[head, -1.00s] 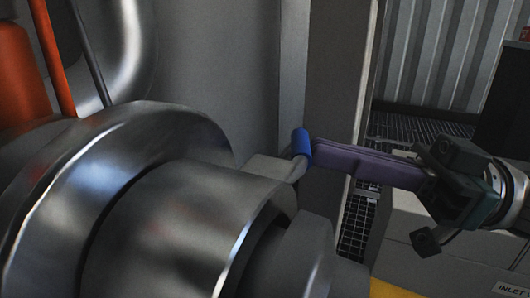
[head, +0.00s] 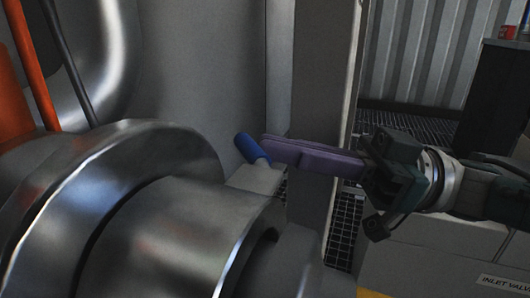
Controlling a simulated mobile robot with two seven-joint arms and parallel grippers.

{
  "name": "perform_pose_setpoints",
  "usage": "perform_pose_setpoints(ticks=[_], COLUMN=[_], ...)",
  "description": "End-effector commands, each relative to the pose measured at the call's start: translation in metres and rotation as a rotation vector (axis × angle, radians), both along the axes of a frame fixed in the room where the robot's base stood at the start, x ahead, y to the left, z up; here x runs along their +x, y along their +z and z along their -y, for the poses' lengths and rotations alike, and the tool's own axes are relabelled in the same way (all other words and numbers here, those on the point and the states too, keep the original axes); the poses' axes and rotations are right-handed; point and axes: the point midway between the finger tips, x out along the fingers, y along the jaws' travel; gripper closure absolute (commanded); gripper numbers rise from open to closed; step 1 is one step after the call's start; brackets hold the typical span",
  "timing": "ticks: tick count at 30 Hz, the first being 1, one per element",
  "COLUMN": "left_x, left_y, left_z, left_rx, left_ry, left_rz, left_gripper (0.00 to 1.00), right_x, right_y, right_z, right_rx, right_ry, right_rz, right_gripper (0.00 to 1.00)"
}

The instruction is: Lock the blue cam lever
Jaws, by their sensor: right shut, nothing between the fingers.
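The blue cam lever (head: 252,149) shows in the middle of the head view, beside a large metal coupling (head: 150,235). Its blue grip is tilted, with its upper end to the left, and a grey arm (head: 255,178) lies below it. My right gripper (head: 266,148) comes in from the right with its long purple fingers shut and nothing between them. The fingertips are at the right side of the blue grip, touching it or very close. The lever's pivot is hidden behind the coupling. My left gripper is not in view.
Orange and dark rods (head: 33,65) and a bent metal pipe (head: 105,60) stand at the upper left. A grey post (head: 315,110) rises behind my right fingers. A cabinet with an inlet valve label (head: 503,281) is at the lower right.

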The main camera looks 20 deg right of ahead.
Motion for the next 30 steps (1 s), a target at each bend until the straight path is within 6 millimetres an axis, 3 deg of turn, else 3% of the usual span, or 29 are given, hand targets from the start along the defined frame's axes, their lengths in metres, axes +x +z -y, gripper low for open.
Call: perform_pose_setpoints(ticks=[11, 24, 30], left_x=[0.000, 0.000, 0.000], left_y=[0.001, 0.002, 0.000], left_z=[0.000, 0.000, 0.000], left_rx=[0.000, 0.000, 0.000], left_ry=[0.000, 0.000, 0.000], left_rz=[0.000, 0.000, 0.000], left_gripper=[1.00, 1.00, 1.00], right_x=[-0.001, -0.025, -0.031], right_y=[-0.001, -0.021, -0.024], right_z=[0.005, 0.076, 0.090], right_rx=[-0.001, -0.003, -0.001], right_ry=[-0.001, -0.003, -0.001], right_rz=[-0.002, -0.002, 0.000], right_gripper=[1.00, 1.00, 1.00])
